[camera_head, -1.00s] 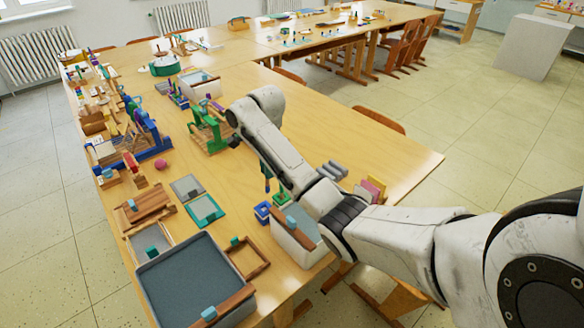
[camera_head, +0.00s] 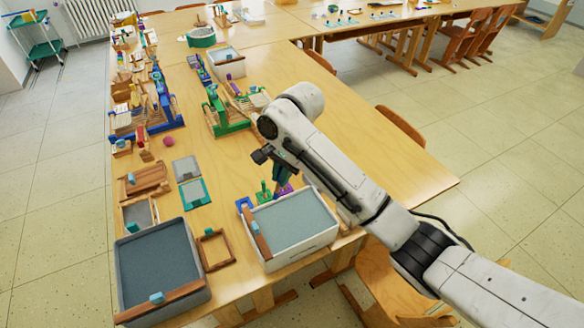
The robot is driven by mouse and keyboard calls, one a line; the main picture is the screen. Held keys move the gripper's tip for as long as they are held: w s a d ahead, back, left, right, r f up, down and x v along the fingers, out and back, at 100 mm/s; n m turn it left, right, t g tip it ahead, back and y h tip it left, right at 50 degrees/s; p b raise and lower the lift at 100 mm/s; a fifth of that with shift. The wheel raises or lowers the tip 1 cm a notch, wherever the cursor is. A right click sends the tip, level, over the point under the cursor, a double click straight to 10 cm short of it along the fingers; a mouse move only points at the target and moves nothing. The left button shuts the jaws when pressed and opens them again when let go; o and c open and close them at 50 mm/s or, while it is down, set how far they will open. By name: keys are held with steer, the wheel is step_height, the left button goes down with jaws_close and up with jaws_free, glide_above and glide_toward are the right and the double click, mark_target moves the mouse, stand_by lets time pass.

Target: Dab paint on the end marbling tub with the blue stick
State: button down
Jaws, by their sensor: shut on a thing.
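A white marbling tub (camera_head: 322,239) with grey-blue liquid and a wooden bar along its left rim stands near the table's front end. A dark grey marbling tub (camera_head: 192,262) stands left of it, with a wooden bar across its near edge. Behind the white tub are small blue (camera_head: 244,204), green (camera_head: 264,193) and purple (camera_head: 286,189) holders. My gripper (camera_head: 283,182) points down over these holders, at the white tub's far rim. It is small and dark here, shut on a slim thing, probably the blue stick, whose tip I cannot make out.
A small wooden frame (camera_head: 214,249) lies between the two tubs. Teal and grey framed screens (camera_head: 194,192) lie behind. A green loom (camera_head: 228,122) and another white tub (camera_head: 227,66) stand farther back. The table right of my arm is clear.

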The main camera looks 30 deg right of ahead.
steer(key=shift+x, duration=0.9)
steer(key=d+b+x, duration=0.1)
steer(key=b+x, duration=0.5)
steer(key=x, duration=0.2)
steer(key=shift+s+d+f, duration=0.2)
steer(key=shift+s+d, duration=0.1)
steer(key=shift+s, duration=0.15)
steer(key=shift+f, duration=0.35)
steer(key=shift+r, duration=0.1)
steer(key=shift+w+a+r+p+v, duration=0.15)
steer(key=shift+a+p+v, duration=0.15)
steer(key=shift+p+v, duration=1.05)
steer(key=shift+w+a+p+v, duration=0.25)
steer(key=shift+p+v, duration=0.55)
steer(key=shift+v, duration=1.05)
steer(key=shift+w+a+r+p+v, duration=0.1)
steer(key=shift+a+p+v, duration=0.2)
steer(key=shift+p+v, duration=1.05)
steer(key=shift+r+b, duration=0.2)
steer(key=shift+b, duration=0.1)
steer(key=shift+d, duration=0.2)
